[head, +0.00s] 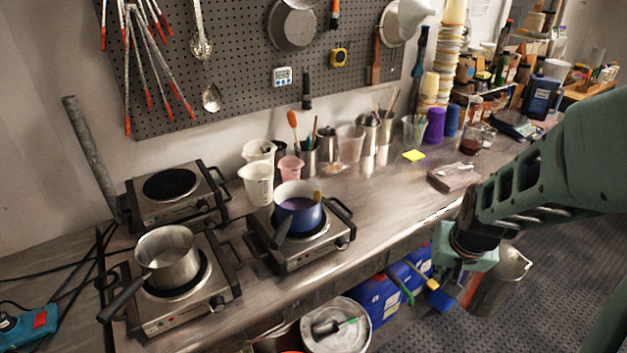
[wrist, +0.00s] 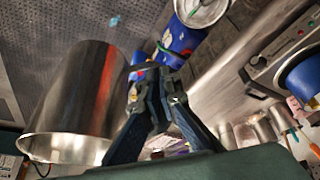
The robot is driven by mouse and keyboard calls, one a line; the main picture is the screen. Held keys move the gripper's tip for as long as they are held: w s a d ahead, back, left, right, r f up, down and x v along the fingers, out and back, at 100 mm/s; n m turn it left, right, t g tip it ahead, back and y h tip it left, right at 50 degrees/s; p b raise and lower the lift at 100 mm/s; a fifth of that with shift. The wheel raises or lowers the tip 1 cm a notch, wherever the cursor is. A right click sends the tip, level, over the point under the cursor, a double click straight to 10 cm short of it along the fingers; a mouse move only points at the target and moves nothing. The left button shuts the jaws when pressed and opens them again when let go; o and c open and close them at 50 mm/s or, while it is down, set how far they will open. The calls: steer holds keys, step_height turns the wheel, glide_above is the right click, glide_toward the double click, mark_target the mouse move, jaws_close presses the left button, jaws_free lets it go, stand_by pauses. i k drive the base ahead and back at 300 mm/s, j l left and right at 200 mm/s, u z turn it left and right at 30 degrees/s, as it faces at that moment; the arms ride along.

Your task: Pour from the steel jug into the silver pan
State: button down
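The silver pan (head: 168,258) is a small steel saucepan with a dark handle pointing to the lower left. It sits upright on the front left hot plate in the head view; its inside looks empty. The steel jug (head: 512,262) hangs at my gripper (head: 466,268), out past the counter's front edge above the floor, far right of the pan. In the wrist view the jug (wrist: 75,105) fills the left side as a big shiny cylinder. There my gripper (wrist: 157,85) has its fingers closed together at the jug's handle, which is mostly hidden. The jug's contents are not visible.
A blue pan (head: 298,208) with purple liquid sits on the middle hot plate (head: 310,245). White beakers (head: 258,184) stand behind it. A brown block (head: 453,178) lies on the counter at the right. Blue containers (head: 375,298) and a lidded bucket (head: 337,325) stand below the counter edge.

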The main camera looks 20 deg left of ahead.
mark_target(169, 257)
steer(key=k+j+z, duration=0.15)
steer(key=k+j, duration=1.4)
steer(key=i, duration=0.85)
